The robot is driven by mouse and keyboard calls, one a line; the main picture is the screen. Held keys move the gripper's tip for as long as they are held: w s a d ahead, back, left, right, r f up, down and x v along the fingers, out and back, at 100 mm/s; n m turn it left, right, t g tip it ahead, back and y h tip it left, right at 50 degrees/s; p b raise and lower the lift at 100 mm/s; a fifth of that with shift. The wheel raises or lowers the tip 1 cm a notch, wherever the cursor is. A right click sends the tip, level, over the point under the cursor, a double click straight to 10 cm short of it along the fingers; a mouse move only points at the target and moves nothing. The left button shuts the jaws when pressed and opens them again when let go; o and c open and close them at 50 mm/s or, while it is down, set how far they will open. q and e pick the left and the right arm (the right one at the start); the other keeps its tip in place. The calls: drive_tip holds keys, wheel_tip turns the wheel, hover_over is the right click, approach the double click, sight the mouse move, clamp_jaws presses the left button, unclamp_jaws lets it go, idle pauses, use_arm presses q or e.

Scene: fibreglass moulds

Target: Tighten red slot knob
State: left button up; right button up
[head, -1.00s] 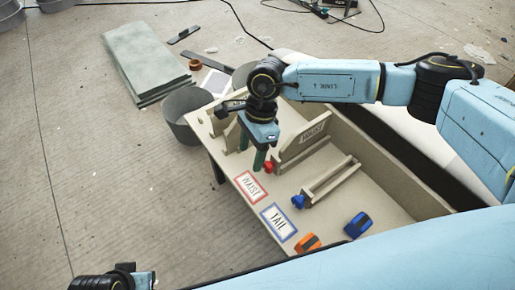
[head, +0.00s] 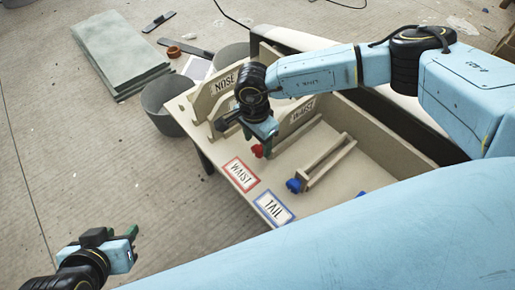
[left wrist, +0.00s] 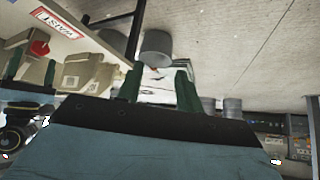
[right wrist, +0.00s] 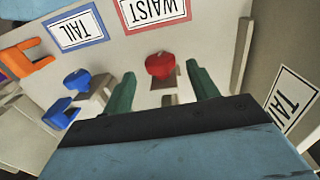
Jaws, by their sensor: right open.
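The red slot knob (head: 257,150) sits at the near end of the waist slot in the tan tray (head: 228,204), by the red-bordered WAIST label (head: 240,174). My right gripper (head: 270,146) is over the tray close to the knob, fingers down. In the right wrist view the red knob (right wrist: 160,65) shows between the two open green fingertips (right wrist: 160,76), with nothing gripped; contact cannot be told. My left gripper (head: 128,236) is open and empty, away from the tray at lower left. The knob also shows in the left wrist view (left wrist: 40,48).
A blue knob (head: 294,186) is beside the blue-bordered TAIL label (head: 273,208). An orange clamp (right wrist: 30,53) and a blue clamp (right wrist: 60,113) lie in the tray. A grey bucket (head: 163,105) stands behind it.

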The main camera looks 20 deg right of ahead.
sight(257, 146)
wheel_tip(257, 146, down, 2)
drive_tip(key=shift+f+b, duration=0.25)
drive_tip(key=shift+b, duration=0.1)
drive_tip(key=shift+s+f, duration=0.1)
drive_tip(key=shift+f, duration=0.25)
use_arm(q)
drive_tip(key=w+r+t, duration=0.1)
drive_tip(key=w+d+r+t, duration=0.1)
drive_tip(key=w+r+t+h, duration=0.1)
drive_tip(key=w, duration=0.1)
drive_tip(key=shift+d+r, duration=0.15)
drive_tip(key=shift+d, duration=0.25)
drive_tip(key=shift+s, duration=0.1)
use_arm(e)
drive_tip(key=c, duration=1)
